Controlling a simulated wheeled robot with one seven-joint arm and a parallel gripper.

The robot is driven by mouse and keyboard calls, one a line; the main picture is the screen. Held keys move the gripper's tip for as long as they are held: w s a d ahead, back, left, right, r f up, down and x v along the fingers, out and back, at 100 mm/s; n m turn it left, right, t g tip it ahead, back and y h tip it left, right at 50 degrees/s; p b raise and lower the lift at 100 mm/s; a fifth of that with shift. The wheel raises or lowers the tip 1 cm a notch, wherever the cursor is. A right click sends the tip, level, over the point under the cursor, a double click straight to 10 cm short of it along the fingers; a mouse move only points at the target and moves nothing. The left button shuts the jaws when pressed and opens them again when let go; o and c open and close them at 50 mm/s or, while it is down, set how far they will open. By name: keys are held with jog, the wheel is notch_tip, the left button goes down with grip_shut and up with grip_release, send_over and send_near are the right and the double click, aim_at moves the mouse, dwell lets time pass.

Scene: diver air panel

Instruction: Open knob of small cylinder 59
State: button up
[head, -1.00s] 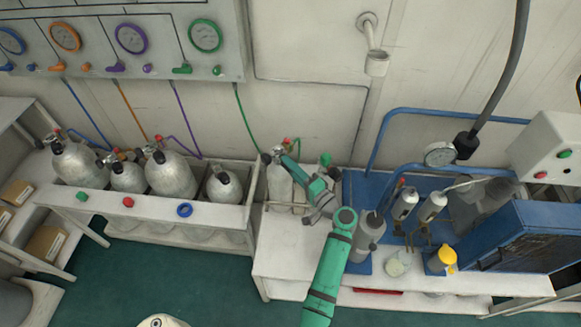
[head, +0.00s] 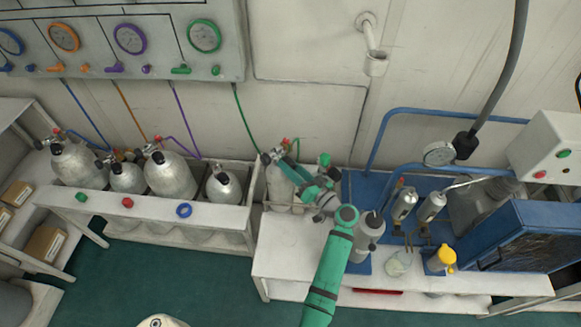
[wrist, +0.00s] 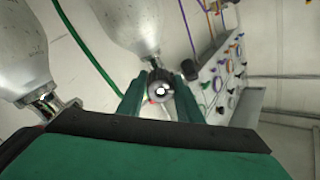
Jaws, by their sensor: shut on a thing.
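A silver cylinder (head: 280,187) stands at the left end of the white bench in the head view, below the end of the green hose. I cannot read any number on it. My gripper (head: 282,160) is at the valve on top of this cylinder, partly hiding it. In the wrist view, my gripper (wrist: 160,98) has its two green fingers on either side of a round dark valve knob (wrist: 160,88) with a bright centre. It is shut on this knob. A silver cylinder body (wrist: 125,22) shows just above the fingers.
Several silver cylinders (head: 172,172) stand in a white rack on the left. A grey cylinder (head: 368,236) stands close to my arm on the right. A green hose (head: 243,120) hangs from the gauge panel (head: 170,40) behind my gripper.

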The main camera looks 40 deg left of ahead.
jog(key=shift+f+n, duration=0.1)
jog(key=shift+n, duration=0.4)
jog(key=o, duration=1)
jog(key=shift+w+d, duration=0.1)
jog(key=shift+o, duration=0.2)
jog(key=shift+s, duration=0.2)
